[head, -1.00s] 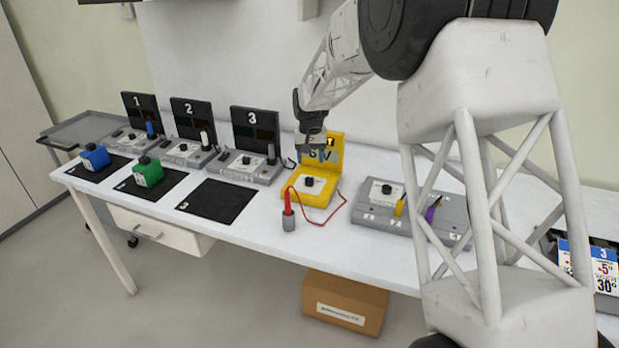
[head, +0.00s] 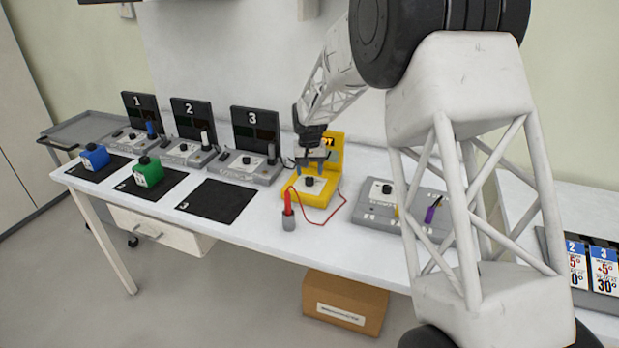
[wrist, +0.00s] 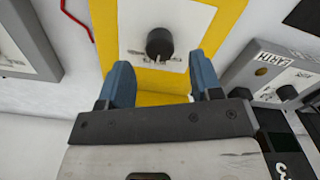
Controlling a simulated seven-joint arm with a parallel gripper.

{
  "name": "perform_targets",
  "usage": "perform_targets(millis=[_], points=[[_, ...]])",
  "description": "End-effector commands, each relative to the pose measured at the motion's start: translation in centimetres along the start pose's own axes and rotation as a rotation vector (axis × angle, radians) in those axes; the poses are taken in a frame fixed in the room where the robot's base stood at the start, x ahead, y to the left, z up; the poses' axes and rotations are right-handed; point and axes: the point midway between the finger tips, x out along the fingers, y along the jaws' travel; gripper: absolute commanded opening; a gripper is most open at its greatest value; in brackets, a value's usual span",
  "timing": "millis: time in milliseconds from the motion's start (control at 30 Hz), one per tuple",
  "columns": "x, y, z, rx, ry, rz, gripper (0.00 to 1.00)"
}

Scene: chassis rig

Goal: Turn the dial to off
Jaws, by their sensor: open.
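The yellow device (head: 327,195) stands on the white table, with a black dial (head: 310,181) on its white face plate. In the wrist view the dial (wrist: 160,43) sits on the plate of the yellow device (wrist: 226,30), and lettering beside it is too small to read. My gripper (head: 313,160) is just above the dial, between it and the device's upright display, which it partly hides. In the wrist view my gripper (wrist: 162,84) is open and empty, its two blue fingers apart. The dial shows beyond the fingertips, roughly centred between them, and is not gripped.
A red probe in a grey holder (head: 289,217) stands in front, its red wire running to the yellow device. A grey unit (head: 367,207) is to the right. Numbered grey stations, including station 3 (head: 245,170), are to the left. A black mat (head: 217,200) lies empty.

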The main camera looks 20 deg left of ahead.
Motion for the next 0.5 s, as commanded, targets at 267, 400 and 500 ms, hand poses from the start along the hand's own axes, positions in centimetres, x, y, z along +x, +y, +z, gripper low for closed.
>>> perform_targets(millis=[267, 400, 500], points=[[2.8, 0.0, 0.0, 0.000, -0.001, 0.000, 0.59], [3.3, 0.0, 0.0, 0.000, 0.001, 0.000, 0.59], [3.4, 0.0, 0.0, 0.000, 0.001, 0.000, 0.59]])
